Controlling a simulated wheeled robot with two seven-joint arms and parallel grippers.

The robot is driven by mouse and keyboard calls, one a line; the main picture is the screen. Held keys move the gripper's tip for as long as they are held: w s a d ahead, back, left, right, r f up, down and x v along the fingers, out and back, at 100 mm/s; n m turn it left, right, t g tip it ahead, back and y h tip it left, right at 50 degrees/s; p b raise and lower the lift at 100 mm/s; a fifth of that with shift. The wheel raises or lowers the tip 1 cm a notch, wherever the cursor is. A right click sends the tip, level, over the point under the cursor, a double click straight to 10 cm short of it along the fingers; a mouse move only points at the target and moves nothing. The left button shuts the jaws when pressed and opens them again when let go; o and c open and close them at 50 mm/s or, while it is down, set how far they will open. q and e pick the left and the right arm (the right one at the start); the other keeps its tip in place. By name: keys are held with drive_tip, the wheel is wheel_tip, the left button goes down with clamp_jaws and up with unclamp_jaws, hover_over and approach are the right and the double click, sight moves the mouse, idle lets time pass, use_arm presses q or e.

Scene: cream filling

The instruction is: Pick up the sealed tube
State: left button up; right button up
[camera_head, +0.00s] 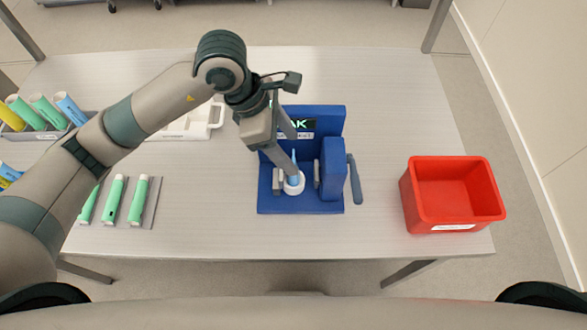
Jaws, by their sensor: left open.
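The blue sealing machine (330,202) stands on the table right of centre. In it, a light-blue tube (294,158) stands upright in a white round holder (294,188), with only a narrow strip of it showing. My left gripper (292,165) reaches down from above, its fingers at the tube. It is open, and the fingers hide part of the tube. I cannot tell whether they touch it. My right gripper is not in view.
A red bin (452,166) stands at the table's right. Several green tubes (138,200) lie on a grey mat at the front left. A rack of coloured tubes (42,110) is at the far left, and a white tray (190,126) lies behind my left arm. The table between machine and bin is clear.

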sight(293, 159)
use_arm(q)
drive_tip(key=shift+f, duration=0.1)
drive_tip(key=shift+d+f+p, duration=0.1)
drive_tip(key=shift+f+p, duration=0.7)
drive_tip(key=shift+p, duration=0.25)
drive_tip(key=shift+p+x, duration=0.6)
drive_tip(key=shift+x, duration=0.4)
drive_tip(key=shift+d+f, duration=0.1)
drive_tip(key=shift+f, duration=0.7)
drive_tip(key=shift+c, duration=0.4)
clamp_jaws()
